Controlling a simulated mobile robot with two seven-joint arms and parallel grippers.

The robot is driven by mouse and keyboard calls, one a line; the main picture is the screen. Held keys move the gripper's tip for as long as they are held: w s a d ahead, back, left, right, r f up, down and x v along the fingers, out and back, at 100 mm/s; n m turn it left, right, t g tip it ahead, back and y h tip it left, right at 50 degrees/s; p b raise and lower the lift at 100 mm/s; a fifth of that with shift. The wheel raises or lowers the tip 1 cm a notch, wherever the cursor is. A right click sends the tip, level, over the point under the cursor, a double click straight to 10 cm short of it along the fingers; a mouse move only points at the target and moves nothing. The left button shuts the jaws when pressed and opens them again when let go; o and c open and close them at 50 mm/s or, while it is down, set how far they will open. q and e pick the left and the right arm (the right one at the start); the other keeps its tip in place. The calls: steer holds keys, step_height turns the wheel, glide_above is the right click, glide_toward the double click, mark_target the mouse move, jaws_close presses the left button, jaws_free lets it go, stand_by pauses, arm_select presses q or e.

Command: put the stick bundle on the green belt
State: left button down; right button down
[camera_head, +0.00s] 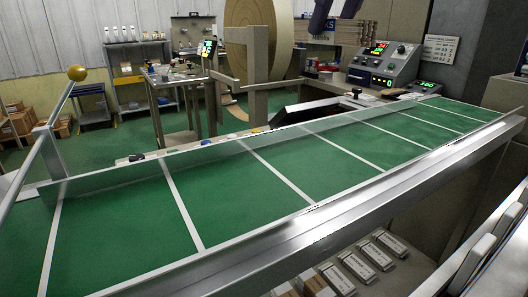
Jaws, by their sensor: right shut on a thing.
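The green belt (255,180) runs from the lower left to the upper right, crossed by white lines that divide it into sections. The sections I see are bare. I make out no stick bundle on the belt. Neither my left nor my right gripper can be made out in the head view. A dark form is cut off at the right edge, and I cannot tell what it is.
A clear guard (150,165) lines the belt's far side and a metal rail (330,205) its near side. A yellow-knobbed lever (77,73) rises at left. A control panel (385,65) and large roll (258,50) stand behind. Several packs (357,264) lie below.

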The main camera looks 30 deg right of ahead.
steer(key=shift+w+d+f+m, duration=0.1)
steer(key=shift+d+f+m, duration=0.05)
steer(key=shift+f+m, duration=0.15)
step_height(320, 180, down, 14)
steer(key=shift+f+b, duration=0.1)
steer(key=shift+b, duration=0.35)
step_height(320, 180, down, 5)
steer(key=shift+f, duration=0.15)
steer(key=shift+c, duration=1.5)
jaws_free()
